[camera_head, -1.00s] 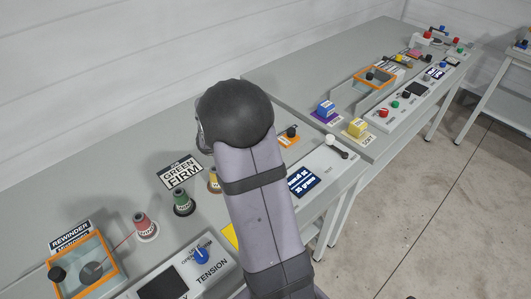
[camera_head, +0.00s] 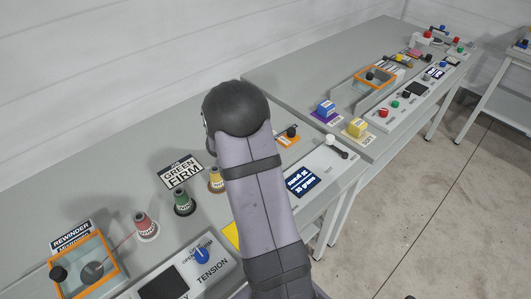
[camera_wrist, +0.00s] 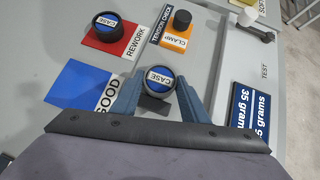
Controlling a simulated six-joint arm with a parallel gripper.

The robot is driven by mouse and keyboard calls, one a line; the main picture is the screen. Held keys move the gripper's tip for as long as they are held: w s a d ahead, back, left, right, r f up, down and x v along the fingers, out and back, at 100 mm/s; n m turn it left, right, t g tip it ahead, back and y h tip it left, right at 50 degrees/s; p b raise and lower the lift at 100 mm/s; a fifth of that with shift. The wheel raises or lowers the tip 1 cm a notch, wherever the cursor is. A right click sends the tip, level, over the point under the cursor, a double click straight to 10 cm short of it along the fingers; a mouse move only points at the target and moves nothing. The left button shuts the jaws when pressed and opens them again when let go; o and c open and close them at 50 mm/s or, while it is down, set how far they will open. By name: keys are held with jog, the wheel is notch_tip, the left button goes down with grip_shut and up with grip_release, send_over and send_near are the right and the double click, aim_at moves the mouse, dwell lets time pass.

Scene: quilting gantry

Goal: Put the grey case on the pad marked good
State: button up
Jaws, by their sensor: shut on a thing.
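In the wrist view my gripper (camera_wrist: 158,86) is shut on a round grey case (camera_wrist: 158,79) with a blue top labelled CASE. One blue finger is on each side of it. Whether the case is clear of the bench, I cannot tell. The blue pad marked GOOD (camera_wrist: 78,84) lies to the left of the held case, with no case on the part that shows. My gripper and the held case are hidden behind my arm in the head view.
A darker case (camera_wrist: 106,26) sits on the red REWORK pad (camera_wrist: 127,53). An orange clamp plate (camera_wrist: 188,39) with a black knob is behind the held case. A display (camera_wrist: 251,112) reading 35 grams is to the right. Thread spools (camera_head: 145,226) stand on the bench's left.

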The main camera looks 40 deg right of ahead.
jog(key=shift+r, duration=0.1)
notch_tip(320, 180, up, 28)
jog(key=p, duration=0.3)
jog(key=w+a+f+n+t+b, duration=0.1)
jog(key=w+a+f, duration=0.25)
jog(key=f, duration=0.65)
jog(key=w+a+f+n+t+b, duration=0.1)
jog(key=w+a+f, duration=0.25)
jog(key=f, duration=0.55)
jog(key=w, duration=0.2)
jog(key=w+d+m+g, duration=0.2)
jog(key=w, duration=0.1)
jog(key=shift+w+r, duration=0.3)
jog(key=shift+r, duration=0.1)
jog(key=shift+f+p, duration=0.65)
jog(key=shift+f, duration=4.3)
